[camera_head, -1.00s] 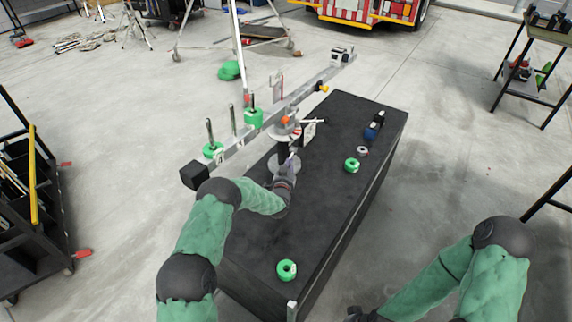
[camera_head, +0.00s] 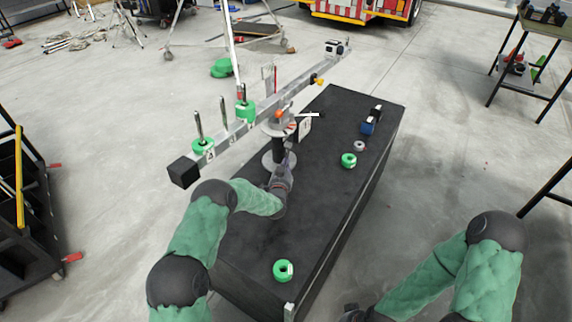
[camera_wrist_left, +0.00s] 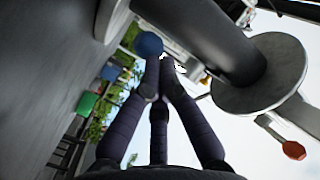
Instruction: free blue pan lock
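The blue ball-shaped pan lock knob (camera_wrist_left: 148,44) shows in the left wrist view, just beyond my left fingertips; it is hidden in the head view. My left gripper (camera_wrist_left: 157,66) has its fingers converging to a narrow gap below the knob; whether they touch it is unclear. In the head view, my left gripper (camera_head: 286,160) is beside the dark column (camera_head: 278,150) under the long grey beam (camera_head: 235,132). A round grey disc (camera_wrist_left: 262,88) and an orange knob (camera_wrist_left: 293,150) are at the right in the wrist view. My right gripper (camera_head: 352,311) is partly seen at the bottom edge.
The column stands on a black box (camera_head: 335,200). Green rings (camera_head: 348,160) (camera_head: 283,270) and a small blue-and-black item (camera_head: 369,124) sit on it. The beam carries green weights (camera_head: 203,146) on rods. A black cart (camera_head: 30,230) is at left. Floor is clear between.

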